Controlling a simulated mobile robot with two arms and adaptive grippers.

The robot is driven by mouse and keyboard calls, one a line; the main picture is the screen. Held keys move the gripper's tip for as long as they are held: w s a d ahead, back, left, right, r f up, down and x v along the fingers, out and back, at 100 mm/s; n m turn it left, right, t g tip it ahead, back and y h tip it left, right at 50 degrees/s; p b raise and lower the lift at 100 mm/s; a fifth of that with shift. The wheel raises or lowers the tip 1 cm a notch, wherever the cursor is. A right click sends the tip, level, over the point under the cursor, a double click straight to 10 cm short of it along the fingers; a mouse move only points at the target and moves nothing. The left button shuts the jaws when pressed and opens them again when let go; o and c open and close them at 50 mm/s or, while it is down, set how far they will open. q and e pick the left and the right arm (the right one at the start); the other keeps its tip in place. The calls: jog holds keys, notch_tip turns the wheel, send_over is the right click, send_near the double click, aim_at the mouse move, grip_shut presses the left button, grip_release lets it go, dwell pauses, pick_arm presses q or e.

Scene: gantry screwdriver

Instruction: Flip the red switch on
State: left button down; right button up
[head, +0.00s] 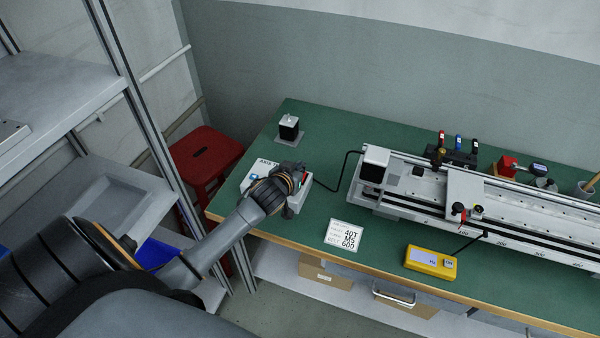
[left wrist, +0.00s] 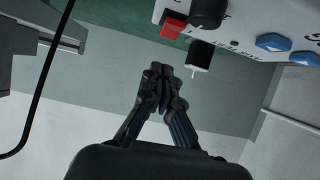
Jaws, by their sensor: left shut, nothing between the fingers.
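The red switch (left wrist: 173,26) shows at the top of the left wrist view, on a light control box (left wrist: 235,22) beside a black knob (left wrist: 208,12). In the head view the box (head: 252,175) sits near the left end of the green bench, partly covered by my left arm. My left gripper (left wrist: 161,76) is shut and empty, its fingertips pictured just below the switch and apart from it in the picture; the depth between them is hard to judge. In the head view the gripper (head: 296,178) is over the box and hides the switch. My right gripper is not in view.
The box also bears blue buttons (left wrist: 274,42). A black motor (head: 289,128) stands behind it on the green bench (head: 325,125). A long gantry rail (head: 415,200) lies to the right, with a yellow meter (head: 430,262) and a white card (head: 344,236) in front.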

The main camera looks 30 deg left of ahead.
pick_arm(q)
jog(key=shift+w+f, duration=0.2)
jog(key=shift+f, duration=0.7)
jog(key=shift+w+f, duration=0.2)
jog(key=shift+f, duration=0.65)
jog(key=shift+w+a+r+p, duration=0.1)
jog(key=shift+r+p, duration=0.1)
jog(key=shift+p, duration=0.35)
jog(key=shift+w+g+p, duration=0.1)
jog(key=shift+g+p, duration=0.2)
jog(key=shift+p, duration=0.3)
jog(key=shift+f+b, duration=0.35)
jog(key=shift+b, duration=0.05)
jog(key=shift+w+a+r, duration=0.15)
jog(key=shift+w+r, duration=0.2)
jog(key=shift+w, duration=0.3)
